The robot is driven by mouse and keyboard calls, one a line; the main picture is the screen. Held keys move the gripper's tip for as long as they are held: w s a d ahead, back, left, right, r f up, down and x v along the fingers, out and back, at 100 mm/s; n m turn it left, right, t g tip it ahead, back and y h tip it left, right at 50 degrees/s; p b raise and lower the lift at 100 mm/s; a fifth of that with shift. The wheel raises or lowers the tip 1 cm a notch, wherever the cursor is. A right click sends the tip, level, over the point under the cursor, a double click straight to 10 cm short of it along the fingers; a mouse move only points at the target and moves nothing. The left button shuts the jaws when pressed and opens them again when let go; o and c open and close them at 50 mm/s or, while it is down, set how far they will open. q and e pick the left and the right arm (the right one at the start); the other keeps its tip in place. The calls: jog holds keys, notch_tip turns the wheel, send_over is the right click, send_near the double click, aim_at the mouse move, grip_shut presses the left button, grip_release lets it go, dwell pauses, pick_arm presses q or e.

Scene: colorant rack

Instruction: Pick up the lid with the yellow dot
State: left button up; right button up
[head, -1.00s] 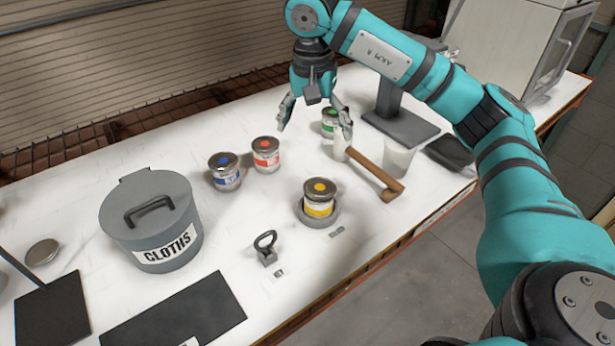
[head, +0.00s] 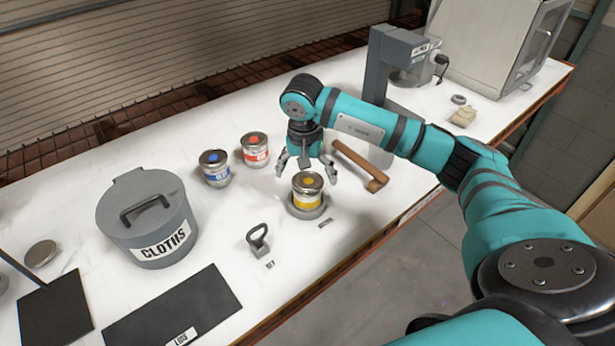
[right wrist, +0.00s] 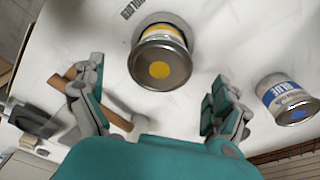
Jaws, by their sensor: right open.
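The lid with the yellow dot (head: 308,181) sits on a yellow-labelled tin (head: 306,199), which stands in a round grey holder (head: 295,212). In the right wrist view the lid (right wrist: 160,69) faces the camera, beyond the fingers and roughly midway between them. My right gripper (head: 307,172) is open and empty, just behind and above the lid in the head view. Its two fingers are spread wide in the right wrist view (right wrist: 157,95). I cannot see any finger touching the lid. My left gripper is not in view.
A blue-dot tin (head: 215,168) and a red-dot tin (head: 255,150) stand to the left. A wooden-handled tool (head: 360,167) lies close on the right.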

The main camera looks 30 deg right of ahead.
jog(key=shift+d+f, duration=0.1)
jog(key=shift+f, duration=1)
jog(key=shift+w, duration=0.1)
jog(key=c, duration=0.9)
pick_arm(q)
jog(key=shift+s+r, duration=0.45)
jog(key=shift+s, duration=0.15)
pick_arm(e)
jog(key=shift+o, duration=0.2)
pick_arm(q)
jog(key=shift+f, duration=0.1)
pick_arm(e)
jog(key=shift+r, duration=0.1)
